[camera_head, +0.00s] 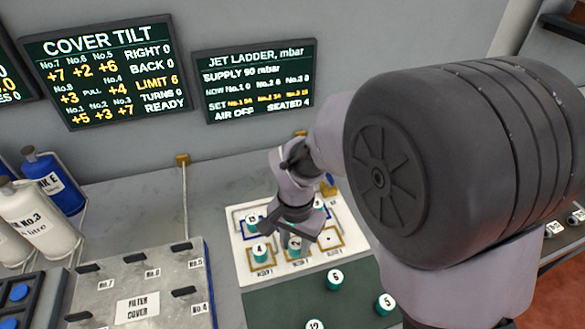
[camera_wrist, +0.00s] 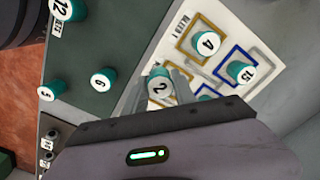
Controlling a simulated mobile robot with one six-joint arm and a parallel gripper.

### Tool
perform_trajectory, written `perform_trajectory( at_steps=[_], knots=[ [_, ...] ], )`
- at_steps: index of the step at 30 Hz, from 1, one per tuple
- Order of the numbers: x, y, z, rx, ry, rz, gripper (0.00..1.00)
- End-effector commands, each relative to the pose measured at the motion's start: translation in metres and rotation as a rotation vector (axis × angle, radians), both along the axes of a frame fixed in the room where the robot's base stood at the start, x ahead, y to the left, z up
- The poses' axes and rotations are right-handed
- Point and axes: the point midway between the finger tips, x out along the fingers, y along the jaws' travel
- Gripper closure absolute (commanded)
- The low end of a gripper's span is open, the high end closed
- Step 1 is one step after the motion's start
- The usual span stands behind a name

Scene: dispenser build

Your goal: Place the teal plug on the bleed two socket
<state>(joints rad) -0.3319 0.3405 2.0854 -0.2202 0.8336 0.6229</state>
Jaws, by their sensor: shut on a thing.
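My gripper (camera_head: 296,236) is over the white socket board (camera_head: 241,272), shut on a teal plug with a white top marked 2 (camera_head: 294,244). In the wrist view the plug (camera_wrist: 160,86) sits between the two fingers. In the head view it is at the middle front socket outline, labelled as a bleed; the fingers and plug hide that socket, and I cannot tell whether the plug touches it. Plug 4 (camera_wrist: 207,43) stands on the bleed one outline, left of mine in the head view. Plug 15 (camera_wrist: 240,72) stands on a blue outline behind.
Teal plugs 6 (camera_head: 334,279), 5 (camera_head: 385,304) and 12 (camera_head: 314,325) stand on the dark green mat (camera_head: 270,307). The filter cover (camera_head: 110,272) lies to the left, with bottles behind. The jet ladder screen (camera_head: 256,80) reads "SEATED 4".

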Motion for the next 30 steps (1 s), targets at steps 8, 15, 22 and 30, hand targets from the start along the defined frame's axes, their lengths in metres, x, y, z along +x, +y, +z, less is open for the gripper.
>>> perform_trajectory(
  at_steps=[8,15,22,30],
  knots=[
    [0.037,-0.001,-0.016,0.0,0.001,0.0,1.0],
    [0.036,-0.001,-0.039,0.0,0.001,0.0,1.0],
    [0.036,-0.001,-0.042,0.0,0.0,0.0,1.0],
    [0.036,-0.001,-0.041,0.0,0.0,0.0,0.46]
  ],
)
